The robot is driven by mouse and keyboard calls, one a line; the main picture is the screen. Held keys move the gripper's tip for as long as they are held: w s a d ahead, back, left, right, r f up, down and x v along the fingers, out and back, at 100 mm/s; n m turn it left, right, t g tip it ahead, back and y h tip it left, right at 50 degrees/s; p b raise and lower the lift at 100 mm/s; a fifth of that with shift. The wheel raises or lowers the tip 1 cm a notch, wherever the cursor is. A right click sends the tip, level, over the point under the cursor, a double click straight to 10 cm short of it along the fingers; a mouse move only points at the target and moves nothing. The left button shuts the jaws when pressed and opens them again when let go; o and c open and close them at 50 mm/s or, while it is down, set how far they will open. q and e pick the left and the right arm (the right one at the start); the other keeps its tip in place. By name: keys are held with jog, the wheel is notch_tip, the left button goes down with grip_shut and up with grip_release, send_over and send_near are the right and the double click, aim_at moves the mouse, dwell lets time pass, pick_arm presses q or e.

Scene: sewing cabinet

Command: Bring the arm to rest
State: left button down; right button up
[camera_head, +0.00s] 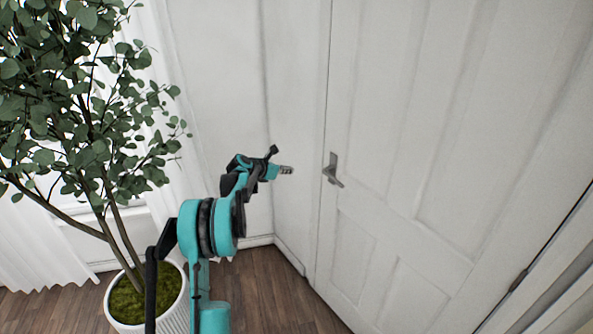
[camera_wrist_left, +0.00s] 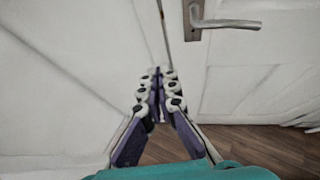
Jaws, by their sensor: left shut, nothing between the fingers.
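My left arm is teal and black and reaches up from the bottom of the head view. Its gripper (camera_head: 287,170) points right, toward the white door (camera_head: 400,150), and appears left of the metal door handle (camera_head: 332,172). In the left wrist view, the two fingers of the gripper (camera_wrist_left: 158,75) lie together, shut with nothing between them. The door handle (camera_wrist_left: 225,23) is above and to the right of the fingertips there, apart from them. My right gripper is in neither view.
A leafy plant in a white ribbed pot (camera_head: 172,315) stands on the left, its branches left of my arm. White curtains (camera_head: 30,245) hang behind it. Wooden floor (camera_head: 265,290) is bare between the pot and the door. White wall panels (camera_head: 225,70) are behind the arm.

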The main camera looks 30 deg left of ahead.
pick_arm(q)
jog(key=s+d+r+m+g+b, duration=0.15)
jog(key=s+d+r+m, duration=0.25)
jog(key=s+d+m, duration=0.55)
jog(key=s+d+r+m+g+b, duration=0.15)
jog(key=s+d+r+m, duration=0.35)
jog(key=d, duration=0.8)
pick_arm(e)
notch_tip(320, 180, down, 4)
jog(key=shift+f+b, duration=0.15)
jog(key=shift+b, duration=0.5)
pick_arm(q)
jog(key=s+d+f+m, duration=0.3)
jog(key=s+m, duration=0.3)
jog(key=s, duration=0.3)
jog(key=s+d+f+m+g+y, duration=0.1)
jog(key=s+d+f+m, duration=0.3)
jog(key=s, duration=0.6)
jog(key=s+d+f+m+y, duration=0.1)
jog(key=s+d+f+m, duration=0.3)
jog(key=s+m, duration=0.5)
jog(key=shift+s+g, duration=0.15)
jog(key=shift+g, duration=0.15)
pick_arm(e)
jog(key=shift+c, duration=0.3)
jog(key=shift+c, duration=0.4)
pick_arm(q)
jog(key=shift+y, duration=0.3)
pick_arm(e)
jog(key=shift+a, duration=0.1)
